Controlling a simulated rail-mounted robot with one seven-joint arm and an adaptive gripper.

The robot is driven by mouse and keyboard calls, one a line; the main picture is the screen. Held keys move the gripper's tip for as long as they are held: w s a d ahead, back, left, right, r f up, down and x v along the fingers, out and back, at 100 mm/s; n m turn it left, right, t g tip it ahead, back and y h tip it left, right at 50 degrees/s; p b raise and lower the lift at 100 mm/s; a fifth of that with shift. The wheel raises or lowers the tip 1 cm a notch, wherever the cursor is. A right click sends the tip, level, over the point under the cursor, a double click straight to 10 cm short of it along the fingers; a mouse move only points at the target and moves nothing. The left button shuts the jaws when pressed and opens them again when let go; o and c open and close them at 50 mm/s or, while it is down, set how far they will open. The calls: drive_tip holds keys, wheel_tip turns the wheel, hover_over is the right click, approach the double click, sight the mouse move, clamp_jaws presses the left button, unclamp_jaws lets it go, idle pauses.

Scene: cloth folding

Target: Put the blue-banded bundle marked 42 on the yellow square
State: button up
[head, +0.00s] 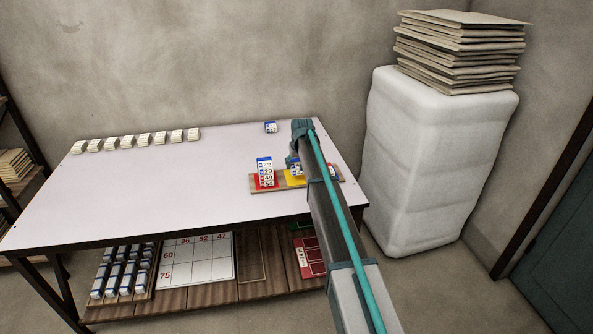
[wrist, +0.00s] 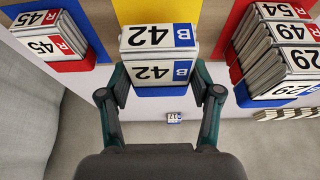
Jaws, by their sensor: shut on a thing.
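The blue-banded bundle marked 42 (wrist: 158,54) is between the fingers of my gripper (wrist: 160,88), which is shut on it. In the wrist view two white faces with 42 and a blue B show, with a blue band at the lower end. The yellow square (wrist: 160,10) lies behind the bundle in that view, partly covered by it. In the head view the yellow square (head: 291,179) is the middle one on the wooden board; my arm hides part of it and most of the bundle. I cannot tell whether the bundle touches the square.
A red-banded 45 bundle (wrist: 50,38) is on the blue square. A small bundle marked 37 (wrist: 174,116) and a row of bundles (head: 145,139) lie at the table's back.

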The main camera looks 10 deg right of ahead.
sight(296, 177)
drive_tip(key=shift+w+f, duration=0.6)
drive_tip(key=shift+f+p, duration=0.5)
drive_tip(key=shift+f, duration=1.1)
drive_tip(key=shift+f, duration=0.1)
drive_tip(key=o, duration=1.2)
drive_tip(key=shift+c, duration=0.2)
drive_tip(key=b+v, duration=0.1)
drive_tip(key=v, duration=1.1)
drive_tip(key=shift+s, duration=0.1)
